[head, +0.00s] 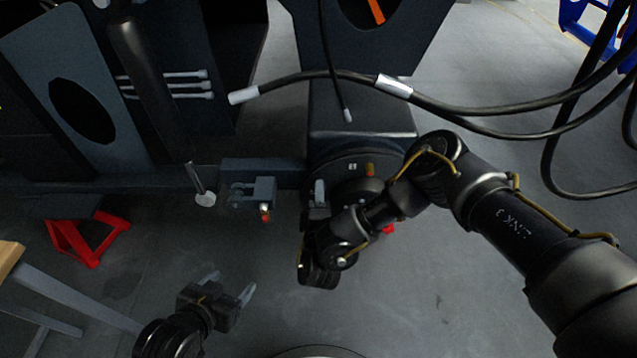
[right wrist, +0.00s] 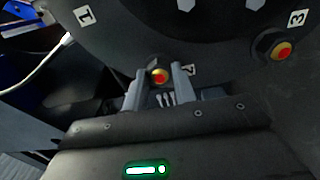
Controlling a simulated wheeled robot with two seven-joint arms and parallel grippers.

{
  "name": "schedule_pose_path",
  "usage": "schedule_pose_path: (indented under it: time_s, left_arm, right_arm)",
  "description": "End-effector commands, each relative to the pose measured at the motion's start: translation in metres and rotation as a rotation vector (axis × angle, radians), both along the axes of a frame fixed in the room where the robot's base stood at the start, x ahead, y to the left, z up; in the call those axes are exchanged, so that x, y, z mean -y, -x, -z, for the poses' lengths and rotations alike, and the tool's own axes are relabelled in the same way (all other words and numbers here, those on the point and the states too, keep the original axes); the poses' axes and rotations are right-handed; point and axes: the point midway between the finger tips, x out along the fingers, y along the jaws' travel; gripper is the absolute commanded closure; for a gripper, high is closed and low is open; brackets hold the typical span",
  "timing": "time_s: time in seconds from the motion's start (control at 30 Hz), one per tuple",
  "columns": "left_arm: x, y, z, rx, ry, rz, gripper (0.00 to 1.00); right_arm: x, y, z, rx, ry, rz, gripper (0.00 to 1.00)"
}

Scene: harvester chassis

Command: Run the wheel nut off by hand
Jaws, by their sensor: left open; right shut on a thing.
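The dark round wheel hub (head: 335,165) stands upright in the middle of the head view, partly hidden by my right arm. In the right wrist view the hub face (right wrist: 130,30) carries number plates 1, 2 and 3. My right gripper (right wrist: 165,80) is shut on the wheel nut (right wrist: 160,76) beside plate 2; its red and yellow end shows between the fingertips. Another red-centred nut (right wrist: 283,50) sits below plate 3, apart from the gripper. My left gripper (head: 230,286) is open and empty, low over the floor in the head view.
Black hoses (head: 470,108) cross at the upper right. A bracket with a red-tipped pin (head: 264,210) juts out left of the hub. A red stand (head: 88,238) is on the floor at left, with a table edge (head: 12,256) nearby. The floor between is clear.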

Motion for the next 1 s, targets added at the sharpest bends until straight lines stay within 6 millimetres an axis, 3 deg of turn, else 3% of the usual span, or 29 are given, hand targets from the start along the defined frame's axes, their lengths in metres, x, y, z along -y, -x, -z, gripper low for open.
schedule_pose_path:
  time_s: [0.23,0.53,0.8,0.83,1.0]
  left_arm:
    - [0.000,0.000,0.001,0.000,-0.001,0.001,0.32]
    - [-0.002,0.000,-0.011,0.000,-0.001,0.001,0.32]
    - [0.000,0.000,-0.010,0.000,0.000,0.001,0.32]
    - [0.000,0.000,-0.010,0.000,0.000,0.001,0.32]
    - [0.000,0.000,-0.010,0.000,0.000,0.000,0.32]
  right_arm:
    - [0.000,0.002,0.001,-0.004,0.020,-0.002,1.00]
    - [0.000,0.004,0.000,-0.009,0.460,-0.003,1.00]
    - [0.000,0.004,0.002,-0.010,0.503,-0.005,1.00]
    - [0.000,0.004,0.003,-0.010,0.503,-0.005,0.71]
    - [0.000,0.003,0.002,-0.008,0.502,-0.003,0.48]
